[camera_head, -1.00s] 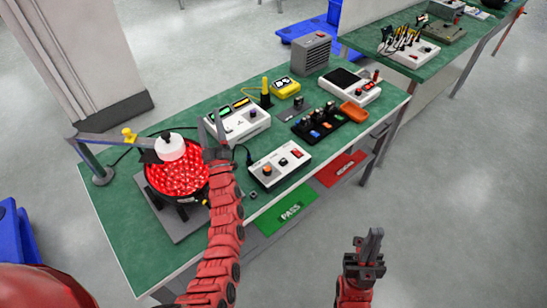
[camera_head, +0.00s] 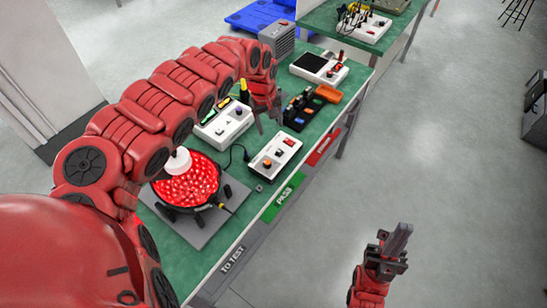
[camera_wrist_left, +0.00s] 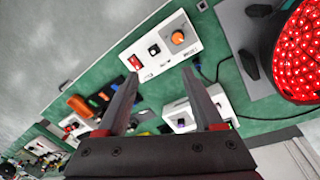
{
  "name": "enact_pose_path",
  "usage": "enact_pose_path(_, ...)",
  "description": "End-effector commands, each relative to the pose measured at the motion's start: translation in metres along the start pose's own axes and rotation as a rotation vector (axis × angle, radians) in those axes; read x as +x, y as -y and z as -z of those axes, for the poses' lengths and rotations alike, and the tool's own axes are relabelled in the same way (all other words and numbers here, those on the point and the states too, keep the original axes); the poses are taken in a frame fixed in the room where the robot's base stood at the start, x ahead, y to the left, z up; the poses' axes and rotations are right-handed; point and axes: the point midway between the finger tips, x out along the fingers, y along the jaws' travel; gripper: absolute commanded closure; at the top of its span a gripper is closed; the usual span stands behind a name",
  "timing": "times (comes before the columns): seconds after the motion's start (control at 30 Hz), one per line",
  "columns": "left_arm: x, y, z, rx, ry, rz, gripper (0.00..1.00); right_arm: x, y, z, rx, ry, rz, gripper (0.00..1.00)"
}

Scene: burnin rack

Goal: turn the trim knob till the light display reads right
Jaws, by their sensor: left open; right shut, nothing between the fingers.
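The light display (camera_head: 190,185) is a round black-rimmed disc of lit red lights, partly behind my left arm in the head view. It also shows at the upper right of the left wrist view (camera_wrist_left: 302,50). The likely trim knob, an orange one (camera_wrist_left: 178,37), sits at one end of a white control box (camera_wrist_left: 160,48) with a black knob and a red switch. The box also shows in the head view (camera_head: 288,145). My left gripper (camera_head: 270,120) is open and empty, apart from the knob, behind the box. My right gripper (camera_head: 400,232) is shut and empty, off the table's front.
Another white box (camera_head: 225,123) stands behind the control box. A black tray (camera_head: 300,113) with coloured parts and an orange bin (camera_head: 328,94) lie to the right. Green PASS (camera_head: 283,196) and red (camera_head: 322,147) trays line the front edge.

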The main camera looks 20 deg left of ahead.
Motion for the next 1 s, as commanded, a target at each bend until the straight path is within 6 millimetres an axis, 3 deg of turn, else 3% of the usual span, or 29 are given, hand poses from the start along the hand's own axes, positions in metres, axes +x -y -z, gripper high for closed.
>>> enact_pose_path(0.1,-0.006,0.028,-0.005,-0.025,0.025,0.085,0.32,0.003,0.000,0.000,0.000,0.000,0.000,1.00)
enact_pose_path(0.27,0.005,0.034,-0.008,-0.030,0.034,0.102,0.32,0.000,0.000,0.000,0.000,0.000,0.000,1.00)
enact_pose_path(1.0,0.126,0.040,-0.013,-0.027,0.034,0.088,0.32,0.012,-0.001,0.002,0.000,0.000,0.000,1.00)
